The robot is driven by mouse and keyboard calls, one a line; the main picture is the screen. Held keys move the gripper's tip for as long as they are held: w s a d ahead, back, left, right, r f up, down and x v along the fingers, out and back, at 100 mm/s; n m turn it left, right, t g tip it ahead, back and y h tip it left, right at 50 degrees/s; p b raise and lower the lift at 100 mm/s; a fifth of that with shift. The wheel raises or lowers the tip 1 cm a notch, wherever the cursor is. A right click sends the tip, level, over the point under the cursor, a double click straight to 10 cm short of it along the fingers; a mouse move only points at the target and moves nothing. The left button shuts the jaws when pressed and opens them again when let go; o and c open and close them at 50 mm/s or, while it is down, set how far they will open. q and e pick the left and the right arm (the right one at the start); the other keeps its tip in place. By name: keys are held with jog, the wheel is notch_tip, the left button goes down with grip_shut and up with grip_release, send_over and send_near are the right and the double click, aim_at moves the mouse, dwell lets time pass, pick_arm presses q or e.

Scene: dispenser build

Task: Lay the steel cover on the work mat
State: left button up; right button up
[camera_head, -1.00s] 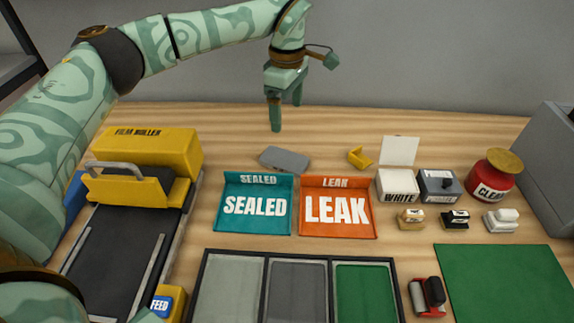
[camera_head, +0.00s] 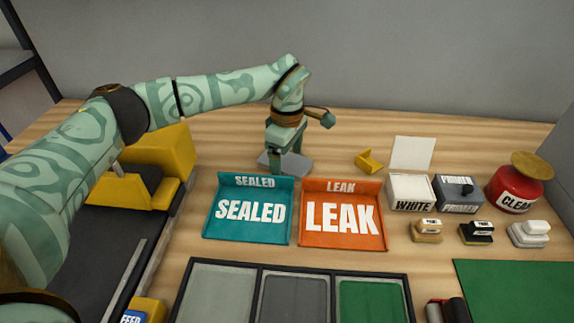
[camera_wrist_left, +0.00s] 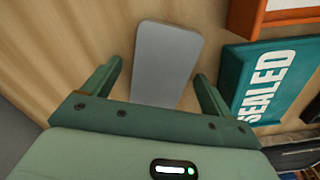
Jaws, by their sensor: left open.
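The steel cover (camera_head: 295,163) is a flat grey plate with rounded corners, lying on the wooden table behind the SEALED tray. My left gripper (camera_head: 279,163) is open, pointing down over it and hiding part of it. In the left wrist view the cover (camera_wrist_left: 166,60) lies between the two open fingers (camera_wrist_left: 157,80), with a gap on either side; the gripper body hides its near end. A plain green mat (camera_head: 515,285), apparently the work mat, lies at the front right, cut off by the picture edge. My right gripper is not in view.
The teal SEALED tray (camera_head: 225,232) and orange LEAK tray (camera_head: 345,240) stand in front of the cover. A yellow clip (camera_head: 369,162), WHITE box (camera_head: 410,204), several stamps and a red jar (camera_head: 512,192) are to the right. A yellow machine (camera_head: 165,150) stands left.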

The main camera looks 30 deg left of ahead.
pick_arm(q)
jog(key=shift+r, duration=0.1)
jog(key=c, duration=1.2)
